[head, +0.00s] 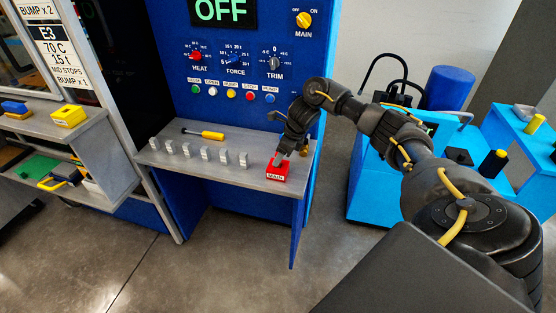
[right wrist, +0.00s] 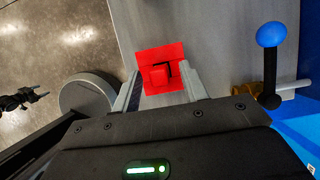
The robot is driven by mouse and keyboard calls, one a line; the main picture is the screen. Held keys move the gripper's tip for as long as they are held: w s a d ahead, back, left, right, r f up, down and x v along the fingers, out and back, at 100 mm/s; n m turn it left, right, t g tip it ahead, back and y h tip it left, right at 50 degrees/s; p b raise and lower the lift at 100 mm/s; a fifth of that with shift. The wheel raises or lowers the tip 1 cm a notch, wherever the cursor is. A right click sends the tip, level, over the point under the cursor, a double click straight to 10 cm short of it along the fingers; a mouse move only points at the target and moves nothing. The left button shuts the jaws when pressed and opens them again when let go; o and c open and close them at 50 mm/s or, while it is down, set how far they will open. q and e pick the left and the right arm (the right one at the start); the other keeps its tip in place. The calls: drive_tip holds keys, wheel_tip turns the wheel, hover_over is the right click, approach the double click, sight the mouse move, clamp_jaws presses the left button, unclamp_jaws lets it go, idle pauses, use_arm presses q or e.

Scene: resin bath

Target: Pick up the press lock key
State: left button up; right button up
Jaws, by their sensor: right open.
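The red piece, which I take to be the press lock key (head: 277,172), is on the grey shelf (head: 215,170) near its right end. It bears a white label too small to read surely. In the right wrist view it is a red square with a raised red block (right wrist: 159,76). My right gripper (head: 283,157) is directly over it. In the right wrist view the fingers (right wrist: 160,88) are open, one on each side of the red piece. I cannot tell whether they touch it. A dark pronged shape at that view's left edge may be my left gripper (right wrist: 22,98).
Several small grey blocks (head: 186,150) and a yellow-handled screwdriver (head: 205,133) are on the shelf to the left. A brass fitting with a blue-knobbed lever (right wrist: 271,35) is close on the right. The blue control panel (head: 222,75) rises behind.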

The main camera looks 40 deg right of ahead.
drive_tip(key=shift+w+a+f, duration=0.15)
drive_tip(key=shift+w+f, duration=0.15)
drive_tip(key=shift+f, duration=0.55)
use_arm(q)
drive_tip(key=shift+s+r, duration=0.15)
drive_tip(key=shift+s, duration=0.75)
use_arm(e)
drive_tip(key=shift+c, duration=0.2)
clamp_jaws()
use_arm(q)
drive_tip(key=shift+w, duration=0.25)
use_arm(e)
drive_tip(key=shift+r, duration=0.1)
